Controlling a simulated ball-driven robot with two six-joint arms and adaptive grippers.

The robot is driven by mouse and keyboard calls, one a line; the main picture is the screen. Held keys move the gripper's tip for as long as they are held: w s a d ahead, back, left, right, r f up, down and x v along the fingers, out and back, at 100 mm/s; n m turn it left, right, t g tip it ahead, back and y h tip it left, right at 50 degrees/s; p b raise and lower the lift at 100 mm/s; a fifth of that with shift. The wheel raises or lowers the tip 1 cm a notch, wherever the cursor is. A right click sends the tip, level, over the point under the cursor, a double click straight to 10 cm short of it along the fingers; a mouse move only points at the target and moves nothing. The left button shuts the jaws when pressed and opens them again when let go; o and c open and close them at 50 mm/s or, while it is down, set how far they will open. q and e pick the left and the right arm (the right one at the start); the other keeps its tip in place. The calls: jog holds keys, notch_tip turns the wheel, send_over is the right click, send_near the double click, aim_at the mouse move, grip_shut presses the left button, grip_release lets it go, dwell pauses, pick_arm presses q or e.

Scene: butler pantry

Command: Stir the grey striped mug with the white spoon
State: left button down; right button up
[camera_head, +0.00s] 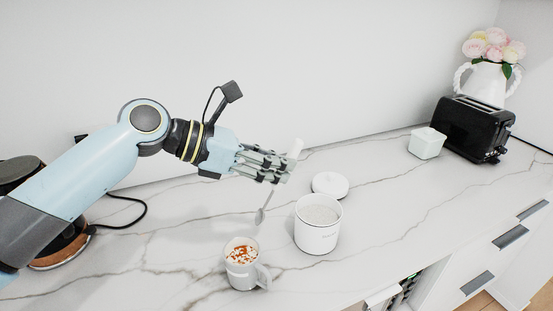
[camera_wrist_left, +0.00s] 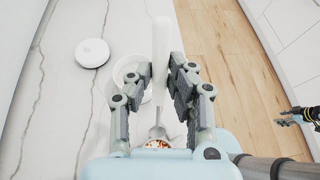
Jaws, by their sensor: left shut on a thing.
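The mug (camera_head: 240,279) stands upright on the counter, pale grey-white, with its handle to the right and a white drink with orange-brown topping. Stripes are hard to make out. My left gripper (camera_head: 284,170) is shut on the handle of the white spoon (camera_head: 261,216), above the counter and behind the mug. The spoon slants bowl-down, its bowl above and behind the mug's rim, apart from it. In the left wrist view the spoon handle (camera_wrist_left: 161,48) rises between the fingers, and the topping (camera_wrist_left: 157,144) shows below the bowl. My right gripper (camera_wrist_left: 290,119) shows small at the right edge there; its jaws are unclear.
A white canister (camera_head: 317,237) stands open right of the mug, its round lid (camera_head: 330,185) behind it. A pale green box (camera_head: 426,143), black toaster (camera_head: 474,128) and flower pitcher (camera_head: 487,84) stand back right. Counter left of the mug is clear.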

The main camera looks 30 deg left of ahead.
aim_at(257, 223)
pick_arm(q)
jog(key=shift+s+f, duration=0.35)
jog(key=shift+f, duration=0.3)
jog(key=shift+a+f+b, duration=0.15)
jog(key=shift+f+b, duration=0.4)
jog(key=shift+b, duration=0.3)
jog(key=f+b, duration=0.1)
jog(key=s+a+f+b, duration=0.1)
jog(key=b, duration=0.1)
jog(key=f+b, duration=0.2)
jog(key=shift+s+a, duration=0.15)
jog(key=shift+s, duration=0.05)
jog(key=shift+s+a+f, duration=0.1)
jog(key=shift+f, duration=0.1)
jog(key=shift+s+a+f, duration=0.2)
jog(key=shift+f, duration=0.45)
jog(key=shift+s+a+f+b, duration=0.2)
jog(key=shift+f+b, duration=0.05)
jog(key=shift+f, duration=0.4)
jog(key=shift+s+a+f+b, duration=0.2)
jog(key=shift+s+a+f, duration=0.05)
jog(key=shift+f, duration=0.45)
jog(key=shift+s+a+f+b, duration=0.2)
jog(key=shift+f+b, duration=0.05)
jog(key=shift+f, duration=0.4)
